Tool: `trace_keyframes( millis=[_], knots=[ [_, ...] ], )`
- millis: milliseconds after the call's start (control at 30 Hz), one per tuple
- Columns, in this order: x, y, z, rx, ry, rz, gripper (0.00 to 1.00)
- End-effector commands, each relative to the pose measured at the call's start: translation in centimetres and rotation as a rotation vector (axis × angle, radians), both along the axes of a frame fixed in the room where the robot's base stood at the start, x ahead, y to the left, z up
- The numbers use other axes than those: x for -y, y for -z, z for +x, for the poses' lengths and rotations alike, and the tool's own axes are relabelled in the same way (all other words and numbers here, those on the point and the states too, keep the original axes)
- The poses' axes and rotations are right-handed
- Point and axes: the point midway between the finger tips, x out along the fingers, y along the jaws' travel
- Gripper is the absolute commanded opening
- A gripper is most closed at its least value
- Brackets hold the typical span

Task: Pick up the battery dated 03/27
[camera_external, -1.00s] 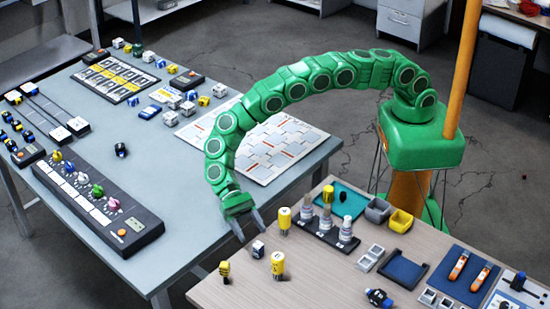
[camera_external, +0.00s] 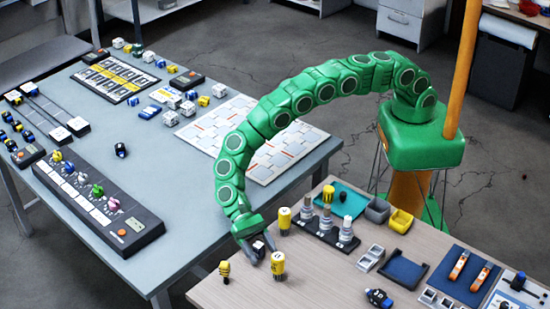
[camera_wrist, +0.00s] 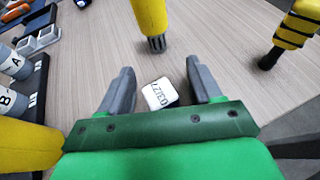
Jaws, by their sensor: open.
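The battery is a small white block (camera_wrist: 160,94) with "03/27" printed on its top; dark sides show at its lower edge. It stands on the wooden table. In the wrist view it lies between the two grey fingers of my gripper (camera_wrist: 160,92), with a gap on each side. In the external view my gripper (camera_external: 262,252) is low over the table near its left corner, and the battery (camera_external: 258,246) shows partly behind a finger. My gripper is open and holds nothing.
A yellow cylinder (camera_external: 278,265) stands just right of my gripper, and another yellow one (camera_external: 284,220) stands behind. A small yellow-and-black piece (camera_external: 224,271) stands to the left. A rack of labelled cylinders (camera_external: 325,232) stands to the right. The table front is clear.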

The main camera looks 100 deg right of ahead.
Motion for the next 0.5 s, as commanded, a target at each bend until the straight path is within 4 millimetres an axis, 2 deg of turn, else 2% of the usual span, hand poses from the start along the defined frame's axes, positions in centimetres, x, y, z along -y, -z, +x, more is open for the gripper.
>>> trace_keyframes(
  millis=[67, 400, 433, 500],
  knots=[
    [0.02, -0.01, 0.02, 0.000, 0.000, 0.000, 0.64],
    [0.03, -0.02, 0.02, 0.000, 0.000, 0.000, 0.13],
    [0.04, -0.02, 0.01, 0.000, 0.000, 0.000, 0.10],
    [0.03, -0.02, 0.01, 0.000, 0.000, 0.000, 0.09]
  ],
)
